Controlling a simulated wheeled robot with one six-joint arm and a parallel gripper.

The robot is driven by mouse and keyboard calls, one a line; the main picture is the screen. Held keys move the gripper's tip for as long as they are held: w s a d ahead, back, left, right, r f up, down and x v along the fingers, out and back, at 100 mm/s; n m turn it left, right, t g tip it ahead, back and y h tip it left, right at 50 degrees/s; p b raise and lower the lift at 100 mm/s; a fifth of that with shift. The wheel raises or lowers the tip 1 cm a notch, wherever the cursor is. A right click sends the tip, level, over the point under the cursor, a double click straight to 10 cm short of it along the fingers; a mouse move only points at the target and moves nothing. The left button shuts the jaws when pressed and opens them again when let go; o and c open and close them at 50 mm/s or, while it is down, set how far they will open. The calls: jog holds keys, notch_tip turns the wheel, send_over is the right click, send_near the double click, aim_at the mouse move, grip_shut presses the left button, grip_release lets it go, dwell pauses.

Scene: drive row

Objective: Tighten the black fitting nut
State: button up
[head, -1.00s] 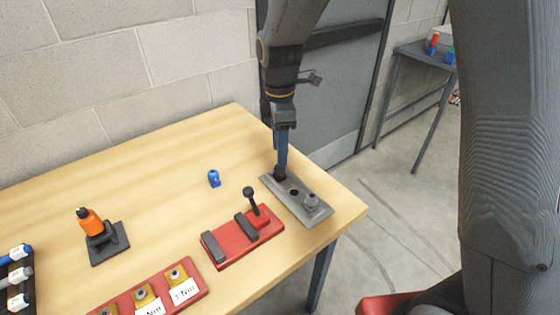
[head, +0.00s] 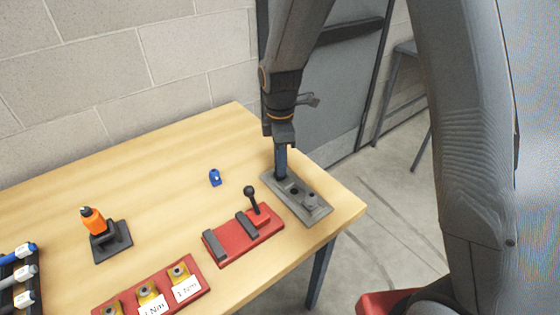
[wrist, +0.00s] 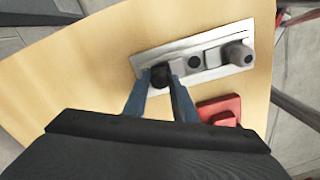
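The black fitting nut (wrist: 160,76) sits at one end of the grey metal plate (head: 312,207), at the table's right side. In the wrist view the fingers of my gripper (wrist: 161,84) are down on either side of the nut, with no clear gap showing. I cannot tell whether they press on it. In the head view my gripper (head: 280,174) points straight down at the plate's far end and hides the nut. The plate (wrist: 212,32) also holds a dark hole (wrist: 195,63) in its middle and a grey fitting (wrist: 237,54) at its other end.
A red fixture with a black-knobbed lever (head: 250,190) stands left of the plate. A small blue part (head: 214,177), an orange tool on a black stand (head: 92,220) and a red tray with "1 Nm" labels (head: 203,287) are farther left. A wall and grey door lie behind.

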jog(key=shift+m+p, duration=0.5)
jog(key=shift+m, duration=1.2)
jog(key=o, duration=1.1)
jog(key=shift+c, duration=0.2)
jog(key=shift+r+b, duration=0.95)
jog(key=shift+r, duration=2.95)
jog(key=s+d+f+m+t, duration=0.1)
jog(key=s+d+m, duration=1.3)
jog(key=d+m, duration=0.2)
jog(key=shift+s+f, duration=0.2)
jog(key=shift+s, duration=0.1)
